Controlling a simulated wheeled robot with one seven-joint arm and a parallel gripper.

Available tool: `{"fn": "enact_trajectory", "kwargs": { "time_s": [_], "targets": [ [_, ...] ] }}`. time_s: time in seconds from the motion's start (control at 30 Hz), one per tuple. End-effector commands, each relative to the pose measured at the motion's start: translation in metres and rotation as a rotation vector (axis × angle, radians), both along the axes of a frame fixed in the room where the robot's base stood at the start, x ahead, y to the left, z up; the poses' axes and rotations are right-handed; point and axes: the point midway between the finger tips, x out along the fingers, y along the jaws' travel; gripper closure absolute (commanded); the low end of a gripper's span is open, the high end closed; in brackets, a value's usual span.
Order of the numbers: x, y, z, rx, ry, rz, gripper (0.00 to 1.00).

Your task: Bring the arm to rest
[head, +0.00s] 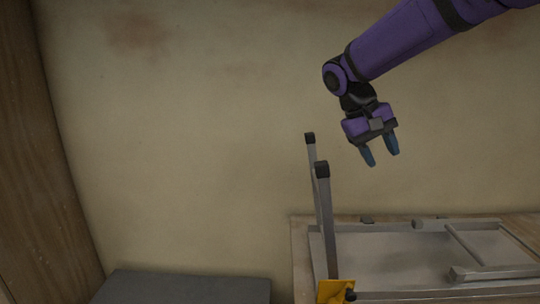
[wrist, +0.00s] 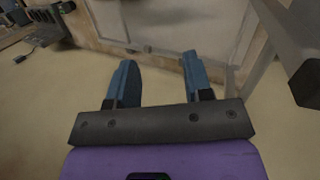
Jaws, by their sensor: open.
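My purple arm (head: 405,40) reaches in from the upper right of the head view, bent down at the wrist. My gripper (head: 380,157) points downward with its two blue fingers apart and nothing between them. It hangs in the air in front of the plaster wall, above and right of two upright metal legs. In the wrist view my gripper (wrist: 160,75) also shows open and empty, with both blue fingers spread.
Two grey metal legs with black caps (head: 323,200) stand up below left of my gripper. They join a folded metal frame (head: 440,262) lying on a wooden surface, near a yellow part (head: 335,291). A grey box (head: 185,288) sits lower left. The plaster wall (head: 190,130) is behind.

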Motion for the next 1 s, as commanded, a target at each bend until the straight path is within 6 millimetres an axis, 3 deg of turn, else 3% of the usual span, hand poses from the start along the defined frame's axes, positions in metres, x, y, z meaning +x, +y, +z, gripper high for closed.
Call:
{"fn": "enact_trajectory", "kwargs": {
  "time_s": [0.1, 0.4, 0.8, 1.0],
  "targets": [
    [-0.031, -0.022, 0.011, 0.1, -0.042, 0.002, 0.54],
    [-0.107, -0.056, 0.025, 0.299, -0.179, 0.027, 0.54],
    [-0.205, -0.072, 0.015, 0.456, -0.429, 0.064, 0.54],
    [-0.236, -0.072, 0.004, 0.479, -0.533, 0.077, 0.54]
  ]
}}
